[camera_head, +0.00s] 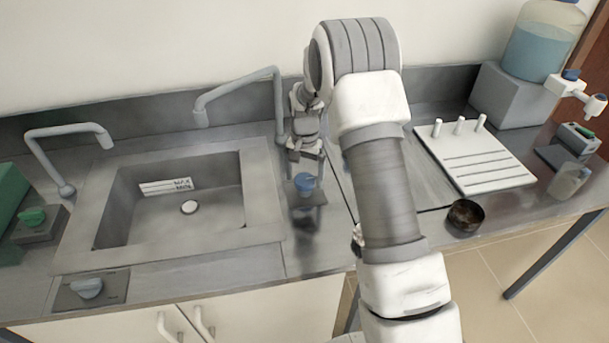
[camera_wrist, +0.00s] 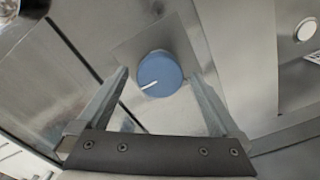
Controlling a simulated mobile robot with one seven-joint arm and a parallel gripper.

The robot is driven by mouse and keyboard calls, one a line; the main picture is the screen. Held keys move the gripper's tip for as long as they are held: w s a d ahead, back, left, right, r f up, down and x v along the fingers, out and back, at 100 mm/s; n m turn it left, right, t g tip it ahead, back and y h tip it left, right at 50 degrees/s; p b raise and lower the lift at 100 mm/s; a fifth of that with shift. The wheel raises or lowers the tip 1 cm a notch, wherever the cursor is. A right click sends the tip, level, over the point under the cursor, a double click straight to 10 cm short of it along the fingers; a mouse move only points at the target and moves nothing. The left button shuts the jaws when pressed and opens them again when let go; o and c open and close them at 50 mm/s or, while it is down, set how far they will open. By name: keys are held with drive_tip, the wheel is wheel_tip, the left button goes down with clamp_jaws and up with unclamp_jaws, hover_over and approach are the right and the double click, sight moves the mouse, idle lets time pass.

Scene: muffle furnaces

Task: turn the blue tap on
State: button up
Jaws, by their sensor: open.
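The blue tap knob (camera_head: 305,183) stands on a small metal plate to the right of the sink. In the wrist view the knob (camera_wrist: 160,72) is a round blue cap with a white pointer line toward the lower left. My gripper (camera_head: 306,150) is above the knob in the head view. In the wrist view my gripper (camera_wrist: 165,88) is open, with one finger on each side of the knob. I cannot tell whether either finger touches it. A curved grey spout (camera_head: 235,88) rises behind the sink near the gripper.
The sink (camera_head: 180,215) lies left of the knob. A second spout (camera_head: 68,132), a green knob (camera_head: 32,217) and a pale blue-grey knob (camera_head: 87,288) surround it. A white pegged board (camera_head: 475,160) and a dark bowl (camera_head: 465,215) are at right.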

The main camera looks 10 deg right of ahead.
drive_tip(key=c, duration=1.4)
drive_tip(key=shift+o, duration=0.2)
drive_tip(key=shift+n, duration=0.3)
drive_tip(key=n+b, duration=0.1)
drive_tip(key=n, duration=1)
drive_tip(key=shift+r+n, duration=0.1)
drive_tip(key=shift+n, duration=0.3)
drive_tip(key=n, duration=0.6)
drive_tip(key=shift+p, duration=0.35)
drive_tip(key=n+p, duration=0.1)
drive_tip(key=n, duration=0.5)
drive_tip(key=shift+n, duration=0.3)
drive_tip(key=shift+w, duration=0.1)
